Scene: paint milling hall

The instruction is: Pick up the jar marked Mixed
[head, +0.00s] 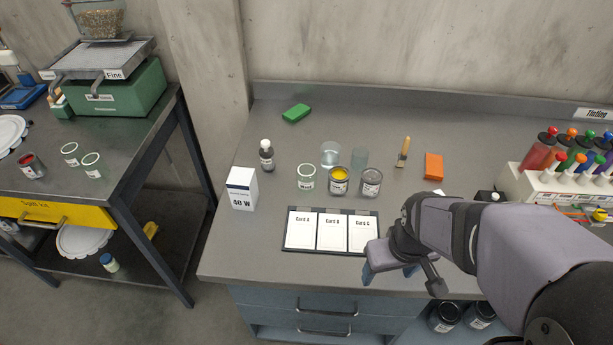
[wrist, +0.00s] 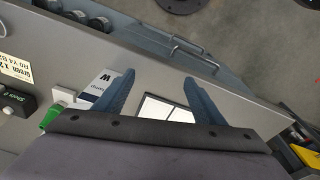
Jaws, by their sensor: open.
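Several small jars and cans stand on the grey bench in the head view; their labels are too small to read, so I cannot tell which is marked Mixed. My gripper (head: 388,272) is open and empty near the bench's front edge, right of the cards. In the wrist view its fingers (wrist: 160,76) are apart above the bench.
A black card holder with white cards (head: 332,232) lies in front of the jars. A brush (head: 403,152), orange block (head: 433,167) and tinting rack (head: 560,185) lie right.

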